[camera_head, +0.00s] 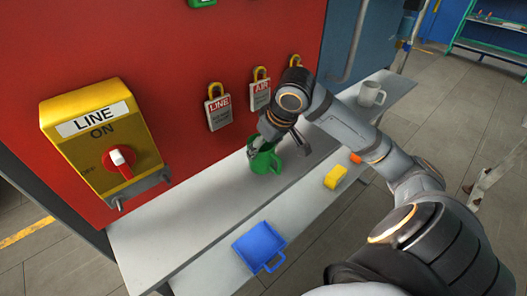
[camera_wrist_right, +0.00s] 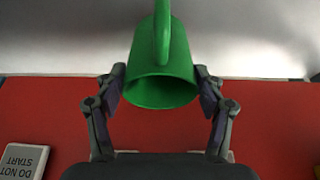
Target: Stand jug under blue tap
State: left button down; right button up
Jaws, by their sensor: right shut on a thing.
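A green jug (camera_head: 266,163) is at the grey bench top beside the red panel. In the right wrist view the green jug (camera_wrist_right: 162,92) sits between the two fingers, its open mouth facing the camera and its handle on the far side. My right gripper (camera_head: 259,145) is shut on it. I cannot tell whether the jug's base touches the bench. No blue tap is visible in either view. My left gripper is out of view.
A grey mug (camera_head: 371,94) stands farther along the bench (camera_head: 190,222). A yellow block (camera_head: 335,177), an orange item (camera_head: 355,158) and a blue tray (camera_head: 258,246) lie in front. A yellow switch box (camera_head: 105,135) and padlocks (camera_head: 219,112) line the red panel (camera_head: 170,60).

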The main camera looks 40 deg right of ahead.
jog(key=shift+w+a+f, duration=0.1)
jog(key=shift+a+f, duration=0.05)
jog(key=shift+f, duration=1.6)
jog(key=o, duration=1.2)
jog(key=shift+f, duration=0.15)
